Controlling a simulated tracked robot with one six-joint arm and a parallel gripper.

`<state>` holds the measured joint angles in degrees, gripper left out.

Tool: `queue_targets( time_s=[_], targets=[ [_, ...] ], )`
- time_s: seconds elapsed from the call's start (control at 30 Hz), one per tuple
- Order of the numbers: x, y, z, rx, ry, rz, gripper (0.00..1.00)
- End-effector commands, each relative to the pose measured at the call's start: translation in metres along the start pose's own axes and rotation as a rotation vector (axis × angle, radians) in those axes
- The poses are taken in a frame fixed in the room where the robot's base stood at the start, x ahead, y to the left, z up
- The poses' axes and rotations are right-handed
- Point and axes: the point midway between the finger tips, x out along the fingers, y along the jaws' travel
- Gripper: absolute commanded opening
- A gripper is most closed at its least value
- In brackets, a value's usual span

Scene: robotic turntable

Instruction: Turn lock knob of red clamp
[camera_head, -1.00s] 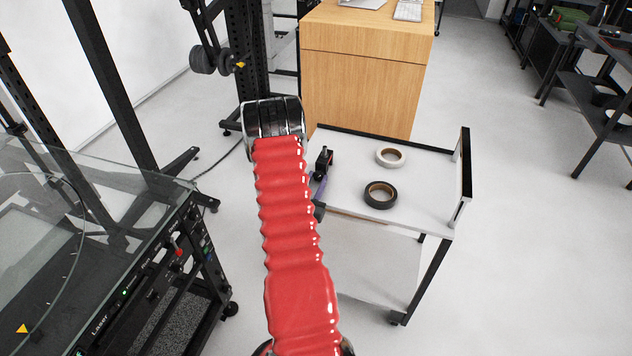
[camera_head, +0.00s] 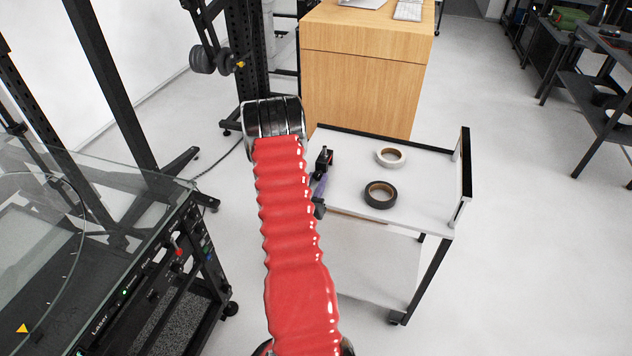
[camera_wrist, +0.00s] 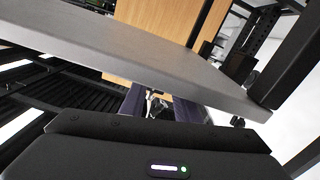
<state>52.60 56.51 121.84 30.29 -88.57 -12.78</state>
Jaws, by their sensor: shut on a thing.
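A small black device with a little red on it (camera_head: 325,160) stands at the left edge of the white cart top in the head view, beside my red-sleeved arm. It looks like the clamp, but its knob cannot be made out there. My gripper (camera_wrist: 158,103) shows in the wrist view with two dark purple fingers. They are shut around a small metallic part (camera_wrist: 155,104), likely the lock knob. In the head view my arm covers most of the gripper; a purple finger (camera_head: 319,188) shows just in front of the black device.
The white cart top (camera_head: 420,190) carries a white tape roll (camera_head: 390,157) and a black tape roll (camera_head: 380,194). Its grey edge (camera_wrist: 190,65) lies close above my gripper in the wrist view. A wooden cabinet (camera_head: 365,85) stands behind. A glass-topped machine (camera_head: 110,220) is at left.

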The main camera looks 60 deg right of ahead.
Motion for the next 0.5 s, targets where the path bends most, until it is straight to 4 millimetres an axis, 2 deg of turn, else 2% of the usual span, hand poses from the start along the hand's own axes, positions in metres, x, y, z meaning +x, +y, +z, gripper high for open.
queue_targets(
  time_s=[0.23, 0.27, 0.5],
  targets=[
    [-0.0001, -0.0005, 0.0, 0.0, 0.0, -0.001, 0.06],
    [-0.0001, -0.0005, 0.0, 0.0, 0.0, -0.001, 0.31],
    [-0.0001, -0.0003, 0.0, 0.001, 0.0, -0.001, 0.48]
  ],
)
